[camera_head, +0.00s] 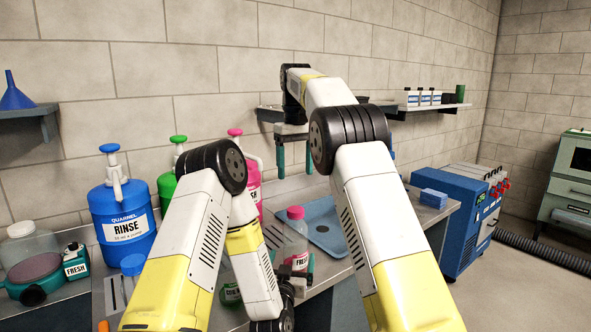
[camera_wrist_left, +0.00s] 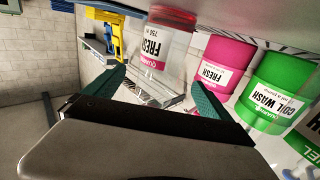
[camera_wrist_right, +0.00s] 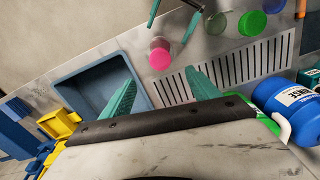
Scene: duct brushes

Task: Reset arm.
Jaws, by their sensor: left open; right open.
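My left gripper (camera_wrist_left: 158,92) is open, with its two teal fingers apart. A clear bottle labelled FRESH (camera_wrist_left: 155,48) lies in line with the gap between them; whether they touch it I cannot tell. The same bottle shows its pink cap (camera_head: 295,213) in the head view, where my left gripper is low and mostly hidden behind my arm. My right gripper (camera_head: 295,158) is open and empty, raised in front of the back wall with its fingers pointing down. In the right wrist view its teal fingers (camera_wrist_right: 160,92) are spread above the bench, with the bottle's pink cap (camera_wrist_right: 160,56) below.
A blue tray (camera_head: 325,238) lies on the bench right of the bottle. A blue RINSE jug (camera_head: 118,215), a green jug (camera_head: 168,185) and a pink jug (camera_head: 254,195) stand at the left. A wall shelf (camera_head: 420,108) is near my right arm. A blue machine (camera_head: 462,215) stands to the right.

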